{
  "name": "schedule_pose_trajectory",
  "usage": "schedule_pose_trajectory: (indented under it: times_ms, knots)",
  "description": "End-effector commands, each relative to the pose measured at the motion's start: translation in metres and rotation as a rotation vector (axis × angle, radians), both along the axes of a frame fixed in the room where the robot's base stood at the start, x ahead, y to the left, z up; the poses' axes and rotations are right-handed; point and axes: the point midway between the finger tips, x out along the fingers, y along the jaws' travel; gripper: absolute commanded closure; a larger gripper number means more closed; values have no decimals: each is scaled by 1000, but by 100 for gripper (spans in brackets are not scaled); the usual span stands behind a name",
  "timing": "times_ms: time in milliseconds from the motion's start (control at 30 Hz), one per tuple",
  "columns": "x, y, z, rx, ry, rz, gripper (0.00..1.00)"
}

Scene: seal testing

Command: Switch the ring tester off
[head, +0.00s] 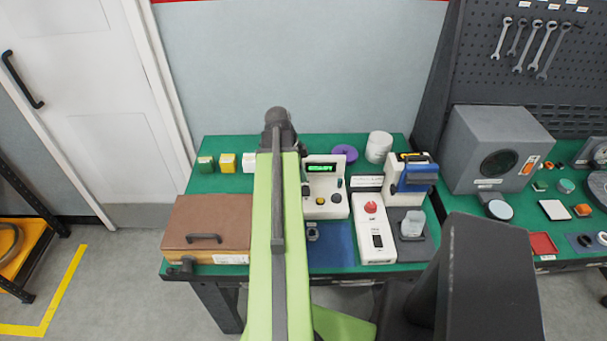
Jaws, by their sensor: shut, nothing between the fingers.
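A white instrument (326,203) with a lit green display (320,168) stands on the green bench and looks like the ring tester. Its front has a yellow button and dark controls, too small to read. To its right is a white box (369,254) with a red button (370,207) and a black switch panel (378,241). I cannot tell the switch's position or whether this box belongs to the tester. My green arm reaches over the bench just left of the instrument, covering part of its left side. My gripper's fingers are hidden behind the arm.
A brown lidded box (209,222) is left of my arm. Small green, yellow and white boxes stand behind it. A blue mat (331,255) lies before the instrument. A blue-and-white device (413,177) and a grey stand are at right. A purple disc (345,153) lies behind.

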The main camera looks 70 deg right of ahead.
Motion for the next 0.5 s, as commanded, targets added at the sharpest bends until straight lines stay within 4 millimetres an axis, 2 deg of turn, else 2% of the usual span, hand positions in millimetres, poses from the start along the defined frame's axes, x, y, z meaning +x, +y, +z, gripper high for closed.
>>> schedule_pose_trajectory:
  times_ms: [33,200,333,500]
  knots:
    - [3,2,24,0,0,1,100]
    - [12,7,60,0,0,-1,100]
    - [18,11,74,-1,0,1,100]
    - [21,12,75,0,0,2,100]
